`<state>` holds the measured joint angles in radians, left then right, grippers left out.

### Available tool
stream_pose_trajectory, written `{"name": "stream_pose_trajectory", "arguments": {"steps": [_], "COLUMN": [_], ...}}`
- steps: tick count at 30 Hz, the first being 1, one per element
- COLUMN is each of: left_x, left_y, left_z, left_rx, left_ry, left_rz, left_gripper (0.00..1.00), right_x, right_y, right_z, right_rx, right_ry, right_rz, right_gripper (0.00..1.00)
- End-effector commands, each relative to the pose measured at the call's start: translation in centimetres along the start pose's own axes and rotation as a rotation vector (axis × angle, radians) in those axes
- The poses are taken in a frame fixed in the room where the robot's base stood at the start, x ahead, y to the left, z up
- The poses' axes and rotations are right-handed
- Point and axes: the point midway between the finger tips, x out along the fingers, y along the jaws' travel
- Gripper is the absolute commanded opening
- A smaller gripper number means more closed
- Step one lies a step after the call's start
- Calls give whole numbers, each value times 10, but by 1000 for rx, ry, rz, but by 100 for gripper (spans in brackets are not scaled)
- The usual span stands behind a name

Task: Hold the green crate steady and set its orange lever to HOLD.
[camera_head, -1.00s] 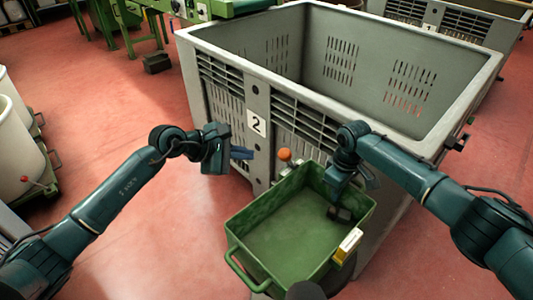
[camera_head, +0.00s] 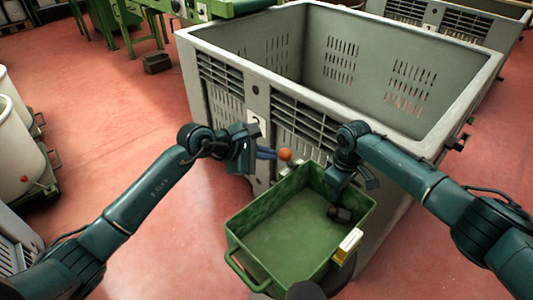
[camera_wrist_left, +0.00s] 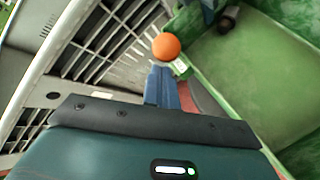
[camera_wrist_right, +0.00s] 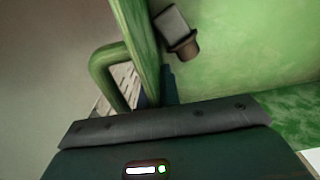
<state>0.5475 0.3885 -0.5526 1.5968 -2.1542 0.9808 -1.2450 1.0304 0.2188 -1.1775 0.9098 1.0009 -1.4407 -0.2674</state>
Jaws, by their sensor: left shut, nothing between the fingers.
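The green crate (camera_head: 275,245) stands open and upright in front of the big grey bin. Its lever shows as an orange ball knob (camera_head: 284,154) by the crate's far left corner; the rest of the lever is mostly hidden. My left gripper (camera_head: 268,154) is shut and empty, its blue fingertips close beside the knob. In the left wrist view the knob (camera_wrist_left: 166,46) is just beyond the fingertips; contact cannot be told. My right gripper (camera_head: 338,190) is at the crate's far end. In the right wrist view its blue fingers (camera_wrist_right: 158,88) appear closed around the crate wall.
The grey bin (camera_head: 225,90), marked 2, stands close behind the crate and left gripper. A small dark brown piece (camera_head: 340,213) is inside the crate.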

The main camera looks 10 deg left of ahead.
Motion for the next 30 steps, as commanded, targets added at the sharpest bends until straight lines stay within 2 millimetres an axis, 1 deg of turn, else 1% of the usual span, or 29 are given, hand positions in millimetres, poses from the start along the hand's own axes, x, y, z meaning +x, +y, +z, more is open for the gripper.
{"name": "stream_pose_trajectory", "arguments": {"steps": [3,30], "left_x": [0,4], "left_y": [4,16], "left_z": [2,11], "left_rx": [-3,-38], "left_ry": [15,110], "left_rz": [-22,-158], "left_gripper": [0,0], "right_x": [-1,-1], "right_y": [0,-1], "right_z": [-1,-1], "right_rx": [0,-1], "right_ry": [2,2], "right_rz": [-1,-1], "right_gripper": [0,0]}}
